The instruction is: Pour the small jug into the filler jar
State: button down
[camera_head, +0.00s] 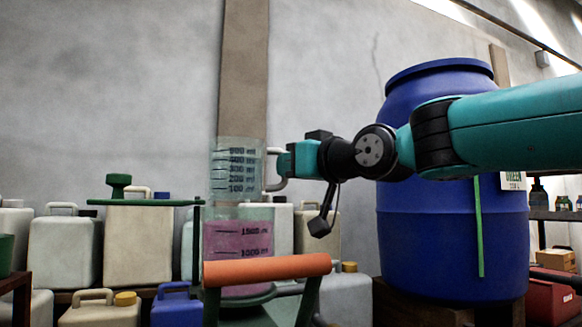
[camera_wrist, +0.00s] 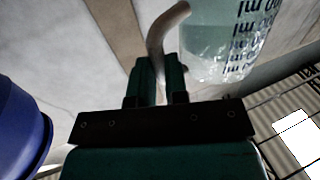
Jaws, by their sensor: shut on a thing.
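The small jug (camera_head: 238,172) is clear, with dark ml marks, and looks upright in the head view. My gripper (camera_head: 281,165) is shut on its pale handle, to the right of the jug's body. In the wrist view the handle (camera_wrist: 160,40) runs between my fingers (camera_wrist: 160,80), and the jug (camera_wrist: 228,42) seems to hold pale, clear liquid. The filler jar (camera_head: 238,243) is a larger clear vessel with marks and pink liquid. It shows directly below the jug; I cannot tell whether the two touch. The orange bar hides part of its lower end.
An orange bar (camera_head: 267,270) on a green frame stands in front of the jar. A green flat piece with a knob (camera_head: 118,188) is at left. Pale canisters (camera_head: 65,250) line the wall. A big blue drum (camera_head: 452,245) stands at right behind my arm.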

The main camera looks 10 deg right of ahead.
jog(key=shift+s+r+m+g+h+p, duration=0.2)
jog(key=shift+r+m+g+h+p, duration=0.15)
jog(key=shift+p, duration=1.3)
jog(key=shift+s+r+m+g+h+p, duration=0.2)
jog(key=shift+r+g+p, duration=0.25)
jog(key=shift+p, duration=1.15)
jog(key=shift+s+r+m+g+h+p, duration=0.2)
jog(key=shift+m+g+p, duration=0.35)
jog(key=shift+p, duration=1.85)
jog(key=shift+s+r+m+g+h+p, duration=0.1)
jog(key=shift+r+m+g+h+p, duration=0.45)
jog(key=shift+p, duration=1.8)
jog(key=shift+w+f+m+g+p, duration=0.15)
jog(key=shift+g+p, duration=0.6)
jog(key=shift+p, duration=1.3)
jog(key=shift+m+g+p, duration=0.2)
jog(key=shift+g+p, duration=0.55)
jog(key=shift+p, duration=1.3)
jog(key=shift+w+f+m+g+h+p, duration=0.15)
jog(key=shift+g+p, duration=0.4)
jog(key=shift+p, duration=0.95)
jog(key=shift+w+m+g+h+p, duration=0.2)
jog(key=shift+g+p, duration=0.35)
jog(key=shift+p, duration=0.95)
